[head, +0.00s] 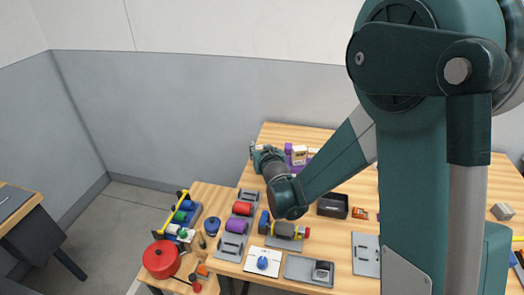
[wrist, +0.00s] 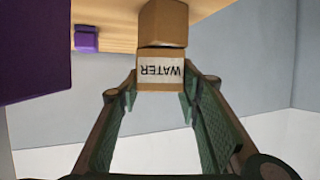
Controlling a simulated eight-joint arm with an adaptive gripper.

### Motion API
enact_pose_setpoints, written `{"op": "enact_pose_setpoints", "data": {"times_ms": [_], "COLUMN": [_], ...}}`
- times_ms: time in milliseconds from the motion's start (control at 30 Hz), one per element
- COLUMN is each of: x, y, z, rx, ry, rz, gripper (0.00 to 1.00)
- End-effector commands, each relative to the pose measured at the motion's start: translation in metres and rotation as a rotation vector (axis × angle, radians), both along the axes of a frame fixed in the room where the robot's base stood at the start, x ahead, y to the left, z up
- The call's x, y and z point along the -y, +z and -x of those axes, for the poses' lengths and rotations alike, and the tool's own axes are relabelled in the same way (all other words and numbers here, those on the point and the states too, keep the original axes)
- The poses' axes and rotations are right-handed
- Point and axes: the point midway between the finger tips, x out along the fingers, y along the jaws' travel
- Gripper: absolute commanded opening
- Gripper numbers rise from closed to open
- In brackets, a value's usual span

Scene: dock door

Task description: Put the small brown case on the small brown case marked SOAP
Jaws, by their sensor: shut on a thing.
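In the wrist view, which looks upside down, my gripper (wrist: 161,96) is shut on a small brown case marked WATER (wrist: 161,72), with a fingertip at each side. Another brown case (wrist: 163,22) shows right against it in the picture, on the table side. Its marking is not visible, and I cannot tell whether the two touch. No SOAP marking can be read in either view. In the head view my gripper (head: 257,151) is over the far left part of the table, and the held case is not clear there.
A purple block (wrist: 85,38) and a larger purple thing (wrist: 30,50) are near my gripper. In the head view, a pale labelled box (head: 299,154) stands close by on the right. A dark open bin (head: 332,205) and several grey fixtures are nearer. Walls close off the back.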

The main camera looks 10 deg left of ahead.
Motion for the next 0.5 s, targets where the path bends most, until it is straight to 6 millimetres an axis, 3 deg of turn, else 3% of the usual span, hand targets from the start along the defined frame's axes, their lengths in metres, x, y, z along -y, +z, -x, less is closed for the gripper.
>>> {"op": "enact_pose_setpoints", "data": {"times_ms": [433,467,500], "x": [0.0,0.0,0.0], "y": [-0.004,-0.0033,-0.003], "z": [-0.0001,0.0,0.0001], "rx": [0.0,0.0,0.0], "ry": [0.0,0.0,0.0], "rz": [0.0,0.0,0.0], "gripper": [0.22,0.39,0.44]}}
